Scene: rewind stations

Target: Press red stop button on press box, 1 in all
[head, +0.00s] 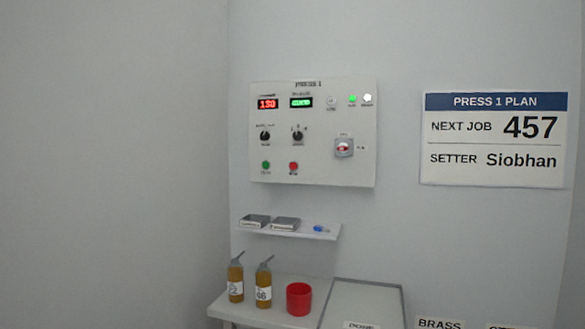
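The press box (325,168) is a pale panel on the back wall, labelled for press 1. Its red stop button (293,167) is at the lower left of the panel, just right of a green button (265,165). A larger switch with a reddish centre (344,148) sits at the right of the panel. Neither of my grippers shows in the head view.
A small shelf (322,235) below the panel holds two grey trays and a blue item. Below it, a table (232,311) carries two amber bottles (264,279), a red cup (299,298) and a framed board (366,295). A plan sign (493,139) hangs right.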

